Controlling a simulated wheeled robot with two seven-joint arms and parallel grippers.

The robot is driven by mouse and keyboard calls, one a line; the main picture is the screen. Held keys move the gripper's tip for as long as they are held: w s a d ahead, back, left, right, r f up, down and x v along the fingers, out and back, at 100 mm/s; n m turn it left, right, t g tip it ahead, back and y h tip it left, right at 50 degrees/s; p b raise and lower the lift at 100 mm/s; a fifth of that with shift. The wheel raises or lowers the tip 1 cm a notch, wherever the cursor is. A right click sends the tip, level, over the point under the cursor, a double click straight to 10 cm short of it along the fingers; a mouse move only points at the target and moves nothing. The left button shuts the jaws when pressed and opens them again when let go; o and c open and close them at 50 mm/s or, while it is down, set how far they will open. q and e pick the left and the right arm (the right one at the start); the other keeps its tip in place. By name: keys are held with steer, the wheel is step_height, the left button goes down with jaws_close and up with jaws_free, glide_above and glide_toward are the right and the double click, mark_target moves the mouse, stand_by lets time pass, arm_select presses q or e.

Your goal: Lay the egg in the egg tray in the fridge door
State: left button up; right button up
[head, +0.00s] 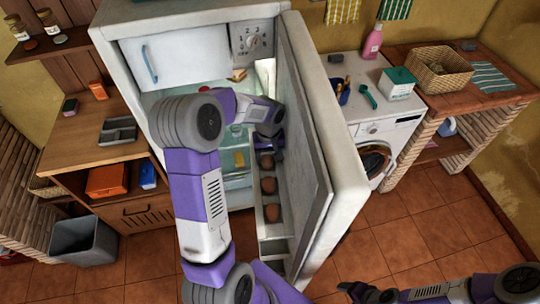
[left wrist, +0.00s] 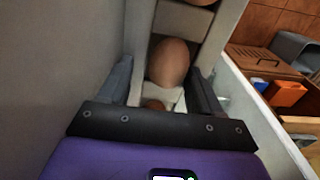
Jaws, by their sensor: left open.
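The fridge door stands open, and the egg tray (head: 275,230) runs along its inner side with several brown eggs in a row, one of them the middle egg (head: 268,185). My left gripper (head: 265,146) is inside the door over the far end of this row. In the left wrist view my left gripper (left wrist: 163,88) is open, and a brown egg (left wrist: 170,62) lies in the tray between or just beyond its fingers, with gaps at both sides. A second egg (left wrist: 155,104) shows partly below it. My right gripper (head: 362,292) is low at the bottom right, away from the fridge.
The fridge door (head: 325,190) stands close to the right of my left arm. The fridge interior is partly hidden by that arm. A washing machine (head: 385,125) stands right of the door, and a wooden counter (head: 85,135) with a grey tray (head: 118,131) is at left.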

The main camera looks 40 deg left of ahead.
mark_target(268, 156)
arm_select(q)
steer(key=shift+s+f+g+p, duration=0.15)
steer(key=shift+s+g+p, duration=0.15)
steer(key=shift+s+p, duration=0.2)
step_height(268, 156, up, 12)
steer(key=p, duration=0.1)
steer(key=shift+w+r, duration=0.25)
